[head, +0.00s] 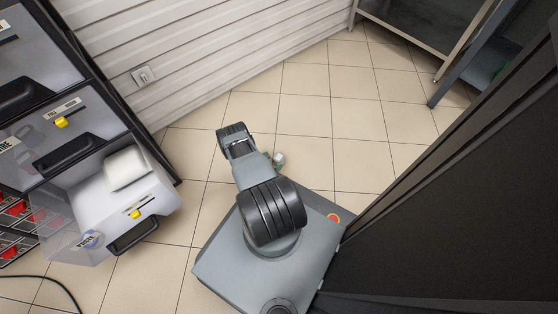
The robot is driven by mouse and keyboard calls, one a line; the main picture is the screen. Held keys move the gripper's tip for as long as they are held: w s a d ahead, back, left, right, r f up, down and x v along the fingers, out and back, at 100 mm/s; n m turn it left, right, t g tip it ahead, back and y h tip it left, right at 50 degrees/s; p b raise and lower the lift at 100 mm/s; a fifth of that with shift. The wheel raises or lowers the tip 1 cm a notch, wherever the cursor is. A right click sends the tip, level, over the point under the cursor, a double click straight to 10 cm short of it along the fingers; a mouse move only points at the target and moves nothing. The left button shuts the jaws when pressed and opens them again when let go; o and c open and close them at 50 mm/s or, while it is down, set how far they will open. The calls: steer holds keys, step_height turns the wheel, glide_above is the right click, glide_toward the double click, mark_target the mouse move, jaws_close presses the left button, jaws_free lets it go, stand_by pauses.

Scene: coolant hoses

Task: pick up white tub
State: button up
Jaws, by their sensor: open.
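My arm rises from my base in the middle and bends over the floor to the right of the drawer, apart from the tub. My gripper's fingers cannot be made out; the arm's end seems hidden behind its own links.
A white block or folded cloth (127,167) lies in the same drawer. Closed drawers (65,125) stand behind it, red bins (18,212) at far left. A dark panel (450,225) stands close on the right. Tiled floor (335,115) is clear toward the back.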

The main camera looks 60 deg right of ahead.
mark_target(277, 158)
steer(key=shift+b+x, duration=1.2)
steer(key=shift+x, duration=1.4)
steer(key=shift+r, duration=0.1)
